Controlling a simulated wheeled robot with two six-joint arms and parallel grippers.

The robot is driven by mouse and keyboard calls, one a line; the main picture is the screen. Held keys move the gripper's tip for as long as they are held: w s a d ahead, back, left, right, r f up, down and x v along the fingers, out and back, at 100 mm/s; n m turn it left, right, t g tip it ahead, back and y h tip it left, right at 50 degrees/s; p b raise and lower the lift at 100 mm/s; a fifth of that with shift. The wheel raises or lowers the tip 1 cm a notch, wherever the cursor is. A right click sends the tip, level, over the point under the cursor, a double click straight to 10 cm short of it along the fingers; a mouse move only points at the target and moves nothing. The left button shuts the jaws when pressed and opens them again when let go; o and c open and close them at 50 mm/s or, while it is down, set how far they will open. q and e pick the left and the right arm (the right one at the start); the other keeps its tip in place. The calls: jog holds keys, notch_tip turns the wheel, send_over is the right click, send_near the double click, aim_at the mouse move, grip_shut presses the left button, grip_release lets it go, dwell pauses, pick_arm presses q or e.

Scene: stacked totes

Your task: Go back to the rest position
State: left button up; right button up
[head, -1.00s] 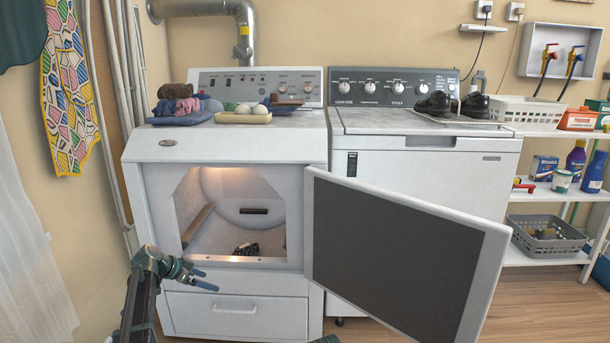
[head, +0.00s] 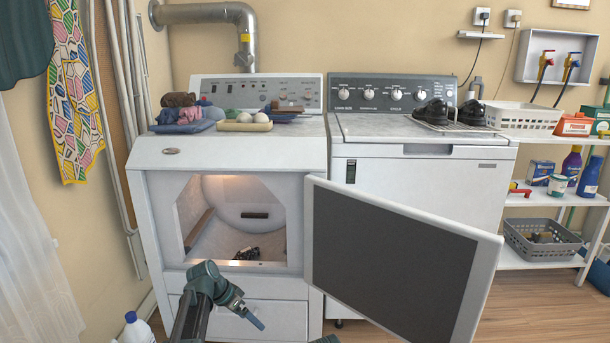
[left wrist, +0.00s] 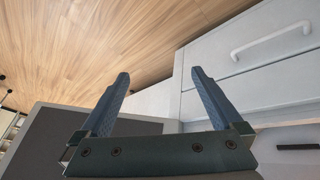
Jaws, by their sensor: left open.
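My left gripper (head: 254,318) is in front of the lower drawer of the open dryer (head: 232,153), below the door opening. In the left wrist view its two fingers (left wrist: 163,95) stand apart with nothing between them. The dryer's door (head: 395,265) hangs open to the right, in front of the washer. A dark patterned item (head: 246,253) lies inside the lit drum. Only a small dark green piece of what may be my right arm shows at the bottom edge; its gripper is out of the picture.
The washer (head: 425,135) carries dark shoes on a rack. A white shelf (head: 545,200) with bottles and baskets stands right. A white bottle (head: 137,328) is at bottom left. Wood floor is bare at right.

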pick_arm(q)
jog(key=s+d+r+n+g+y+p, duration=0.15)
jog(key=s+d, duration=0.25)
jog(key=s, duration=0.5)
jog(key=s+d+r+n+y+p, duration=0.1)
jog(key=s+d+r+y+p, duration=0.15)
jog(key=s, duration=0.75)
jog(key=s+d+r+n+g+y+p, duration=0.15)
jog(key=s+d, duration=0.25)
jog(key=s, duration=0.5)
notch_tip(320, 180, up, 37)
jog(key=p, duration=3.8)
jog(key=shift+y, duration=0.35)
jog(key=shift+d+f, duration=0.1)
